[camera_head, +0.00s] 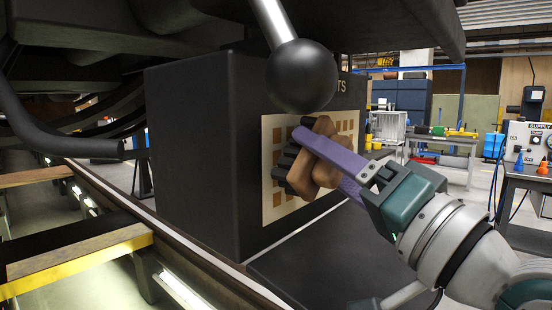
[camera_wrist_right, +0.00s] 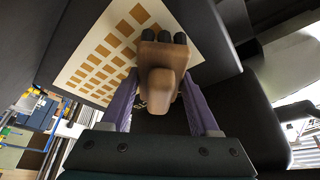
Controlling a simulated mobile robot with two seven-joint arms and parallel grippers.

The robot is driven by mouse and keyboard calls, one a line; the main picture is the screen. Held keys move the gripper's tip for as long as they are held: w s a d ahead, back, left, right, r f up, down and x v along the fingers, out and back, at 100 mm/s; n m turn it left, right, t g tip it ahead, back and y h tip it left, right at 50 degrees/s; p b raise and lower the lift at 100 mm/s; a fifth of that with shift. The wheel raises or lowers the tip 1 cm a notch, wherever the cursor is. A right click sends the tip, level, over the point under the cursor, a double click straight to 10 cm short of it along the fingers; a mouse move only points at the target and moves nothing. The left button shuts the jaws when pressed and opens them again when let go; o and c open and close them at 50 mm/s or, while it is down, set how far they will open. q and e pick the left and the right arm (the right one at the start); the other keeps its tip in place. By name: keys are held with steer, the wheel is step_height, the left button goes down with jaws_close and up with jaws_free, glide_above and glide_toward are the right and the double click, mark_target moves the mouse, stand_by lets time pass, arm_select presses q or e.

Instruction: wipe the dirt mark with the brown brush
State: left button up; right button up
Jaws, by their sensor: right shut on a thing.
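My right gripper (camera_head: 328,162) reaches in from the right, its purple fingers shut on the brown brush (camera_head: 303,173). In the right wrist view the brush (camera_wrist_right: 158,85) sits between both fingers (camera_wrist_right: 160,100), its dark bristles pointing away from the gripper. The bristles are at a cream panel (camera_head: 277,212) with rows of orange-brown squares, on the side of a large black box (camera_head: 195,165). I cannot tell whether they touch it. The panel also shows in the right wrist view (camera_wrist_right: 75,72). I cannot make out a dirt mark; the brush hides part of the panel. My left gripper is not in view.
A black ball on a metal rod (camera_head: 302,75) hangs close above the brush and my right gripper. Dark undercarriage parts fill the upper left. A yellow-edged beam (camera_head: 85,262) lies at the lower left. Workbenches (camera_head: 445,145) stand farther back at the right.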

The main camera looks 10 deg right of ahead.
steer(key=shift+w+a, duration=0.55)
steer(key=shift+w, duration=0.1)
steer(key=shift+d, duration=0.1)
steer(key=shift+w+d+f+b, duration=0.1)
steer(key=shift+w+d+b, duration=0.35)
steer(key=shift+d+b, duration=0.15)
steer(key=shift+w+d+b, duration=0.45)
steer(key=shift+d+b, duration=0.05)
steer(key=shift+d, duration=0.15)
steer(key=shift+w+d, duration=0.25)
steer(key=shift+d, duration=0.05)
steer(key=shift+s+a+r+p, duration=0.15)
steer(key=shift+s+a+p, duration=0.25)
steer(key=shift+a+p, duration=0.25)
steer(key=shift+s+a+r+p, duration=0.1)
steer(key=shift+s+a+p, duration=0.25)
steer(key=shift+a+p, duration=0.2)
steer(key=shift+s+a+f, duration=0.15)
steer(key=shift+s+a, duration=0.2)
steer(key=shift+a, duration=0.25)
